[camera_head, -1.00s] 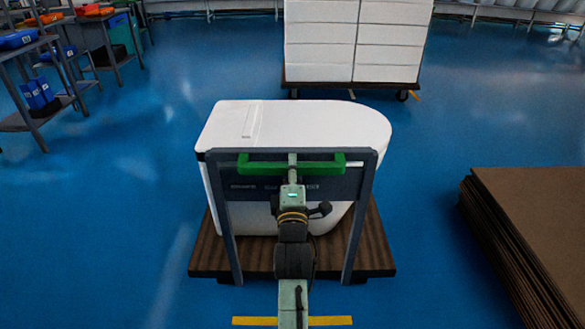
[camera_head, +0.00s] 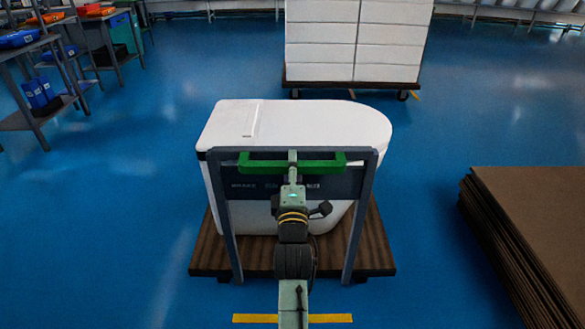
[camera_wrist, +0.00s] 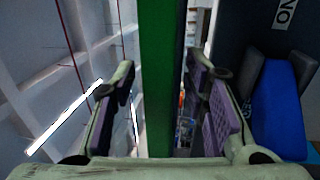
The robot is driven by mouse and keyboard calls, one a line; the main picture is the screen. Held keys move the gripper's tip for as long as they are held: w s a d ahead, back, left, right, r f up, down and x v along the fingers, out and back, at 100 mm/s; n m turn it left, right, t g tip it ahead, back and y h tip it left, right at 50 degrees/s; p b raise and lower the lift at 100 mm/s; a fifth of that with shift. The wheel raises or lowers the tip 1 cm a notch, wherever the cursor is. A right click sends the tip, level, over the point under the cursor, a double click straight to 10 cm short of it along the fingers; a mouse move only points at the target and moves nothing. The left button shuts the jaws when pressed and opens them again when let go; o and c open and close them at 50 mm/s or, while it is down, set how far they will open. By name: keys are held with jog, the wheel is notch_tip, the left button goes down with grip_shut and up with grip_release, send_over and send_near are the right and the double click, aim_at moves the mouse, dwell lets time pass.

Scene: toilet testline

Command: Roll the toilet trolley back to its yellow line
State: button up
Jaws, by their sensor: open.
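The toilet trolley is a brown wooden base (camera_head: 368,250) with a grey upright frame (camera_head: 222,215) at its near end. A white toilet (camera_head: 290,122) stands on the base, behind the frame. A green handle (camera_head: 325,163) runs across the frame's top. My gripper (camera_head: 292,160) is at the middle of this handle, and my arm hides part of the frame. In the wrist view the green handle (camera_wrist: 158,80) passes between the two open fingers, with gaps on both sides. A yellow line (camera_head: 330,319) lies on the floor just in front of the trolley's near edge, partly hidden by my arm.
A brown stack of flat sheets (camera_head: 540,220) stands at the right. A cart with white boxes (camera_head: 350,40) is behind the trolley. Shelves with blue bins (camera_head: 40,92) are at the far left. The blue floor left of the trolley is clear.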

jog(key=s+f, duration=0.1)
jog(key=s, duration=0.6)
jog(key=shift+s+f, duration=0.15)
jog(key=shift+s, duration=0.05)
dwell(0.4)
